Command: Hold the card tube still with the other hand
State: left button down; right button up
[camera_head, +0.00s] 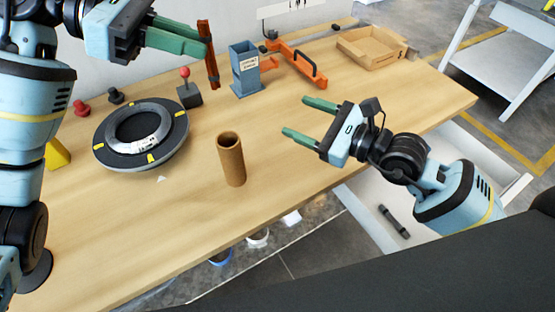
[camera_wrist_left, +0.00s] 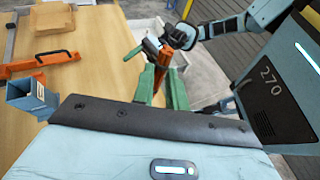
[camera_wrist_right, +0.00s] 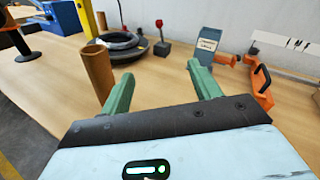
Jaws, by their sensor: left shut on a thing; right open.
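The brown card tube (camera_head: 231,160) stands upright on the table, open at the top. In the right wrist view the tube (camera_wrist_right: 98,70) is beyond and left of the fingers. My right gripper (camera_head: 304,118) is open and empty, to the right of the tube and apart from it. Its green fingers also show in the right wrist view (camera_wrist_right: 160,85). My left gripper (camera_head: 205,42) is raised at the upper left, shut on an orange-brown bar-like thing (camera_head: 210,60). That thing shows partly between the fingers in the left wrist view (camera_wrist_left: 160,78).
A round black-and-grey ring on a base (camera_head: 168,120) sits left of the tube. The table's front is clear.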

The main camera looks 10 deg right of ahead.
jog(key=m+g+y, duration=0.1)
jog(key=m+y, duration=0.1)
send_near(219, 141)
jog(key=x, duration=0.9)
jog(key=shift+w+a, duration=0.2)
jog(key=shift+a, duration=0.1)
jog(key=shift+c, duration=0.3)
jog(key=c, duration=1)
pick_arm(q)
notch_tip(219, 141, down, 10)
dwell(0.4)
jog(key=shift+r, duration=0.1)
